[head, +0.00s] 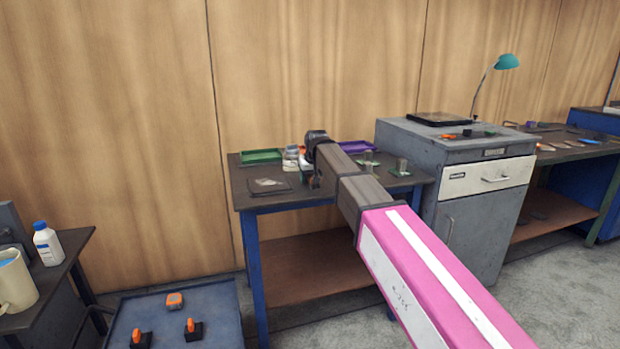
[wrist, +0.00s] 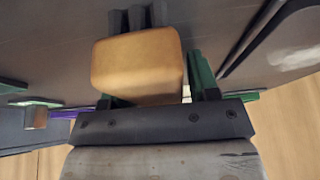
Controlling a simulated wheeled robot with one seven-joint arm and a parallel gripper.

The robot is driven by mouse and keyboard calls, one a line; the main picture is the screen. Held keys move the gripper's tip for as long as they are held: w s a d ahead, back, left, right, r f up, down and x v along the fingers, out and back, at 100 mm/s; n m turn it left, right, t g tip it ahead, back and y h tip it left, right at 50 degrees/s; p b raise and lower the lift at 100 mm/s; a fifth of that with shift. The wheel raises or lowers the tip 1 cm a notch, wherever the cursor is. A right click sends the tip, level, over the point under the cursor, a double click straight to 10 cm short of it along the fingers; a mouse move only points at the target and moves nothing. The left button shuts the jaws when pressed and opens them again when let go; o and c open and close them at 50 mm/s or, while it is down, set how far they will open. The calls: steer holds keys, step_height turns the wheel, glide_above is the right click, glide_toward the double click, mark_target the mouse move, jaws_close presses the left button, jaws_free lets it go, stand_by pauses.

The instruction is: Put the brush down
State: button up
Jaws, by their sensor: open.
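A tan block with rounded corners (wrist: 137,68), which looks like the body of the brush, fills the middle of the wrist view, close to my gripper. Dark upright pieces show behind it at the top; I cannot tell whether they are bristles. My gripper (head: 314,182) is over the dark table (head: 325,190), low near its top, in the head view. It is open, with a dark green finger beside the block on the right in the wrist view. The other finger is mostly hidden. I cannot tell whether the block rests on the table. The brush is not clear in the head view.
A green tray (head: 262,156) and a purple tray (head: 358,146) lie at the table's back. A dark flat plate (head: 268,187) lies at left. A metal cylinder (head: 402,165) stands at right. A grey cabinet (head: 465,225) adjoins the table. Bare tabletop shows at the front.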

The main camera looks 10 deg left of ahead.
steer(key=shift+w+d, duration=0.1)
steer(key=shift+d, duration=0.2)
steer(key=v, duration=1.2)
steer(key=shift+a+r, duration=0.15)
steer(key=shift+r, duration=0.05)
